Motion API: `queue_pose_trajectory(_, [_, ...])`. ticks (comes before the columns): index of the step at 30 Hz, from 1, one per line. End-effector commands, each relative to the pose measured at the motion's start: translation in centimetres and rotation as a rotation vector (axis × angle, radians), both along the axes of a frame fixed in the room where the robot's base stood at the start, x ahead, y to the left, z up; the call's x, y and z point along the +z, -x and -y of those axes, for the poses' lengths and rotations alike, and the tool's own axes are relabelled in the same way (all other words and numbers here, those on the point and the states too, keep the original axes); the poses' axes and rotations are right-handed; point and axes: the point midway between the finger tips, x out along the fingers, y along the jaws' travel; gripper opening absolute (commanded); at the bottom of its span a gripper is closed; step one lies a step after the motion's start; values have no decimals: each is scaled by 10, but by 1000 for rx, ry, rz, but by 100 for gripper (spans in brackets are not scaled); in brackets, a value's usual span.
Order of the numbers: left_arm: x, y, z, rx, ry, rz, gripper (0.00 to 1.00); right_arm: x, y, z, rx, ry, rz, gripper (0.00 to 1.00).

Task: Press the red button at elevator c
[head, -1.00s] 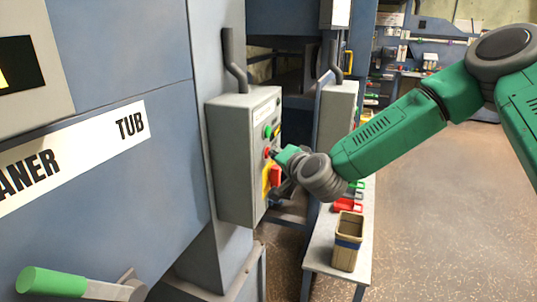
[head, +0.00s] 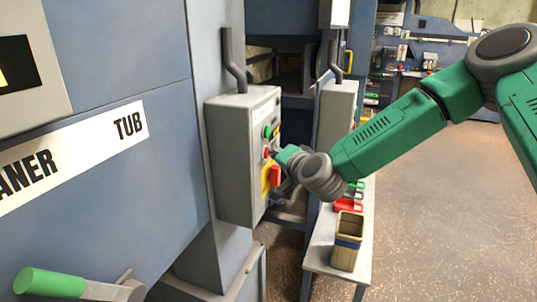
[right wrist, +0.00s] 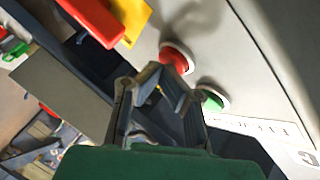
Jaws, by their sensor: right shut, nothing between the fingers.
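A grey control box (head: 232,165) stands on a post in the head view. Its face has a red button (head: 266,153), a green button (head: 268,132) above it, and a red and yellow switch (head: 272,178) below. My right gripper (head: 277,156) is shut and empty, right at the red button. In the right wrist view the fingertips (right wrist: 168,88) overlap the edge of the red button (right wrist: 175,58); I cannot tell whether they touch it. The green button (right wrist: 212,100) is beside the fingers, partly hidden. A label reading "C" (right wrist: 306,157) is at the lower right. My left gripper is not in view.
A second grey box (head: 336,110) stands behind. A bench (head: 318,262) with a tan bin (head: 346,242) is below my right arm. A green-handled lever (head: 50,283) is at the lower left. The floor (head: 440,220) at the right is clear.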

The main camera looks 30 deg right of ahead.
Motion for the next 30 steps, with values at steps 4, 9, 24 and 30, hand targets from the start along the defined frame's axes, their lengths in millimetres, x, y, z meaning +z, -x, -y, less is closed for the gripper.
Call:
queue_pose_trajectory(4, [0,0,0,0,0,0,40,-1,4,9,-1,-1,1,0])
queue_pose_trajectory(9, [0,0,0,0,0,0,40,-2,7,13,0,0,0,0])
queue_pose_trajectory(24, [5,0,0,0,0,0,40,0,23,27,-3,-1,0,0])
queue_pose_trajectory(30, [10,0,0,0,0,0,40,0,37,40,-2,0,0,0])
